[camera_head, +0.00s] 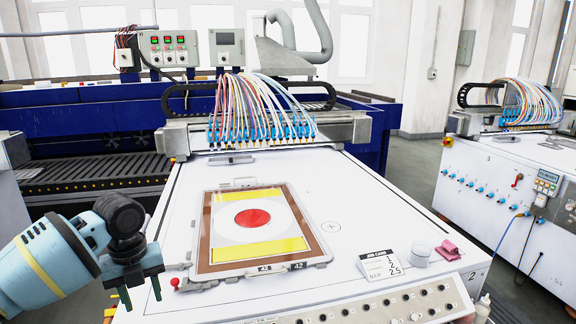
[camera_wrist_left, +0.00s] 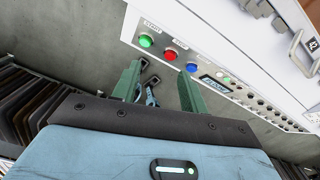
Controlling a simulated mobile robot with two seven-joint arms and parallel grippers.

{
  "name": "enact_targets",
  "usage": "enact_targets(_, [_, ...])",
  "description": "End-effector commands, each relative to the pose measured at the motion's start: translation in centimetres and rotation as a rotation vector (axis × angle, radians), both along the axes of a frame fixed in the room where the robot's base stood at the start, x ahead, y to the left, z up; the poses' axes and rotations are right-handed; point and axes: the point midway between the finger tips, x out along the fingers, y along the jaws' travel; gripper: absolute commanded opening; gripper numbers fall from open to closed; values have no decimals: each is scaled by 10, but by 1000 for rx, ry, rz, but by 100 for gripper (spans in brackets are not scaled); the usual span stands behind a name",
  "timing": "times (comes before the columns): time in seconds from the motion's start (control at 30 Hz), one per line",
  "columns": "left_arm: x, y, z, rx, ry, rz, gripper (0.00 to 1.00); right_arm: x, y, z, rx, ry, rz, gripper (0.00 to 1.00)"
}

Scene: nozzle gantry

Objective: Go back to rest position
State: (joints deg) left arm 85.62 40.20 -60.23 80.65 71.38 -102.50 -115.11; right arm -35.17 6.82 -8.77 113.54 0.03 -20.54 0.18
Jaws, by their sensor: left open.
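My left gripper (camera_head: 140,291) shows at the lower left of the head view, beside the front left corner of the white machine table (camera_head: 350,205). Its two green fingers are apart with nothing between them. In the left wrist view the open fingers (camera_wrist_left: 160,85) point past the machine's front panel, toward the grey floor. The green button (camera_wrist_left: 146,40) and red button (camera_wrist_left: 170,54) are on that panel, beyond the fingers and apart from them. My right gripper is in neither view.
A framed plate (camera_head: 250,220) with a red disc lies on the table. A red-knobbed lever (camera_head: 175,283) is close to my left gripper. A card (camera_head: 382,264), white round piece (camera_head: 420,251) and pink object (camera_head: 447,249) sit at the front right. The nozzle gantry (camera_head: 260,130) spans the back.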

Motion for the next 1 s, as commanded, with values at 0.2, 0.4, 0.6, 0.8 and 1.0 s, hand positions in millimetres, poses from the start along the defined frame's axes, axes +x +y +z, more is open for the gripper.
enact_targets(0.2, [-14,-23,-36,-5,14,43,43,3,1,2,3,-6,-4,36])
enact_targets(0.4, [-39,-53,-81,-21,24,131,43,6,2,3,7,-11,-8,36])
enact_targets(0.6, [-82,-94,-138,-67,40,281,43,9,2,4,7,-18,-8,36])
enact_targets(0.8, [-136,-130,-184,-133,62,502,43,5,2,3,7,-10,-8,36])
enact_targets(1.0, [-192,-154,-214,-197,95,775,43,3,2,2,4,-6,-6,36])
